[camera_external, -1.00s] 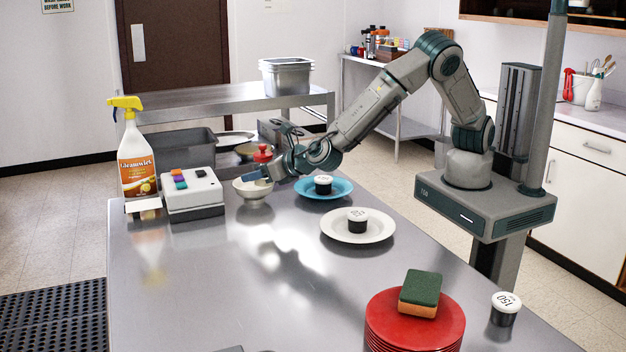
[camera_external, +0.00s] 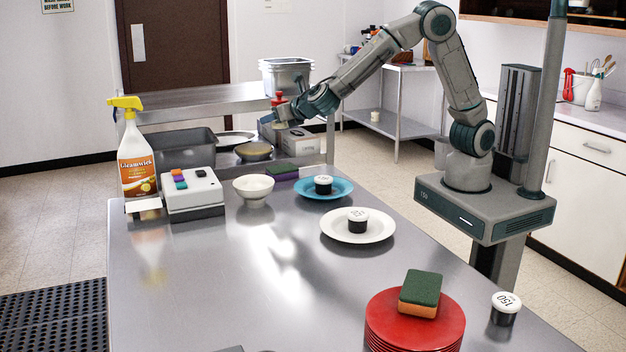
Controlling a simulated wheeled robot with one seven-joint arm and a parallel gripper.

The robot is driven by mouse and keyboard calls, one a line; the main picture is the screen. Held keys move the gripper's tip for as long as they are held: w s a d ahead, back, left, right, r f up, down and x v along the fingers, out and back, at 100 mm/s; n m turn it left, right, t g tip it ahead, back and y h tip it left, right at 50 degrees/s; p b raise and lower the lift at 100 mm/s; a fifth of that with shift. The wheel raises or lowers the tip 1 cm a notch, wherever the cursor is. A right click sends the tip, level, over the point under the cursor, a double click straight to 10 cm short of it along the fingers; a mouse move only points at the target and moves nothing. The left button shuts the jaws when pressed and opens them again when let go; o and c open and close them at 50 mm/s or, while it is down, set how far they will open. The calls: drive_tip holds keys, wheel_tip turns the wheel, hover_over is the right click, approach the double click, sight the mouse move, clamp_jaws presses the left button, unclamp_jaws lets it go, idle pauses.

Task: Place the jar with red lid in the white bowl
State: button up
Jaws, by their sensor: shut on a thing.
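My gripper (camera_external: 283,112) is up beyond the counter's far edge, well behind and above the bowl. It is shut on the jar with red lid (camera_external: 279,99), whose red lid shows at the gripper; the jar's body is small and partly hidden by the fingers.
A blue plate (camera_external: 341,192) and a white plate (camera_external: 329,232) each hold a dark, white-topped jar. Purple and green sponges (camera_external: 284,171) lie behind the bowl. A spray bottle (camera_external: 136,165) stands left. The counter's front middle is clear.

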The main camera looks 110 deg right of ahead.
drive_tip(key=shift+s+d+r, duration=0.2)
drive_tip(key=shift+d, duration=0.05)
drive_tip(key=w+a+f+p, duration=0.1)
drive_tip(key=w+a+f, duration=0.1)
drive_tip(key=f, duration=0.1)
drive_tip(key=w+a+f+p, duration=0.1)
drive_tip(key=w+a+f, duration=0.2)
drive_tip(key=f, duration=0.1)
drive_tip(key=w+a+f+p, duration=0.2)
drive_tip(key=w+f, duration=0.1)
drive_tip(key=shift+w+a+f, duration=0.2)
drive_tip(key=shift+a+f, duration=0.1)
drive_tip(key=shift+f, duration=0.1)
drive_tip(key=shift+f+b, duration=0.65)
drive_tip(key=o, duration=1.2)
